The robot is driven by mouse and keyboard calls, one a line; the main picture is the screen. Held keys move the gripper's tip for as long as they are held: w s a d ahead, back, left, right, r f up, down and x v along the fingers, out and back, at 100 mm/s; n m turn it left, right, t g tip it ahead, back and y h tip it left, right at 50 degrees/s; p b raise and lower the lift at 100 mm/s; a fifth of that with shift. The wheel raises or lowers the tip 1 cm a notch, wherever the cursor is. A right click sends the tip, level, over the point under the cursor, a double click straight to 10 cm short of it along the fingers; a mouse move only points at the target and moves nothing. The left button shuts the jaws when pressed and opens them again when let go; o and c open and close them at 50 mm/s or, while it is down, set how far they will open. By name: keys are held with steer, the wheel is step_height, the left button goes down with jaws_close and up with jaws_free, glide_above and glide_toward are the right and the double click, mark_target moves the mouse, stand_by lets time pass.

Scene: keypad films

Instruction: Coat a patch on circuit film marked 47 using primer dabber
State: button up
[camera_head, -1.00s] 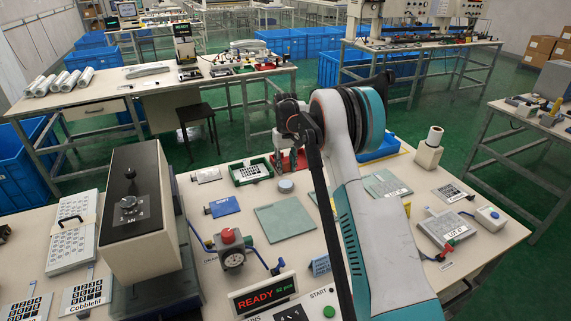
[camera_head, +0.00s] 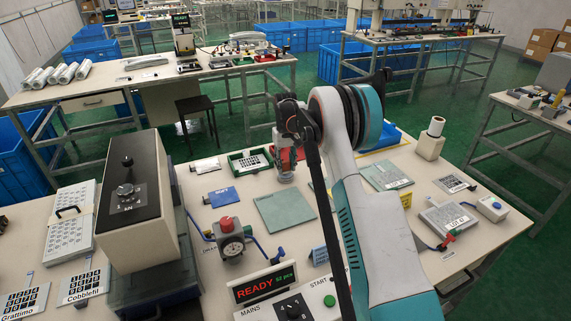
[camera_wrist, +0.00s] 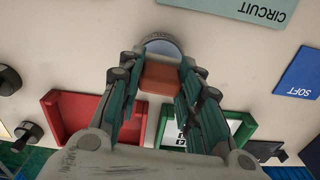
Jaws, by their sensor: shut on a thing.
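My gripper (camera_head: 287,172) is over the table in the head view, right of the green tray. In the wrist view, its fingers (camera_wrist: 160,72) are shut on an orange-brown block, seemingly the primer dabber (camera_wrist: 158,79). A round grey-rimmed disc with a pale blue face (camera_wrist: 163,47) shows just past the block; I cannot tell whether they touch. A film with dark squares (camera_head: 254,163) lies in the green tray (camera_head: 237,178). I cannot read 47 on any film.
A teal pad (camera_head: 285,212), marked CIRCUIT in the wrist view, lies in front of the gripper. A blue SOFT pad (camera_head: 222,197) is left of it. A red tray (camera_wrist: 75,115) sits beside the green one.

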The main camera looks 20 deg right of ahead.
mark_target(285, 162)
steer(key=shift+f+b, duration=0.3)
steer(key=shift+f, duration=0.25)
stand_by(1.5)
steer(key=shift+r+p, duration=1.85)
steer(key=shift+r, duration=1.75)
steer(key=s+a+f, duration=0.1)
steer(key=s+a, duration=0.4)
steer(key=s, duration=0.4)
steer(key=s+a+f, duration=0.1)
steer(key=s+a, duration=0.5)
steer(key=s, duration=0.3)
steer(key=s+a+f+n, duration=0.1)
steer(key=s+a, duration=0.4)
steer(key=s, duration=0.4)
steer(key=shift+s+a+f, duration=0.15)
steer(key=shift+s+a, duration=0.05)
steer(key=shift+a, duration=0.05)
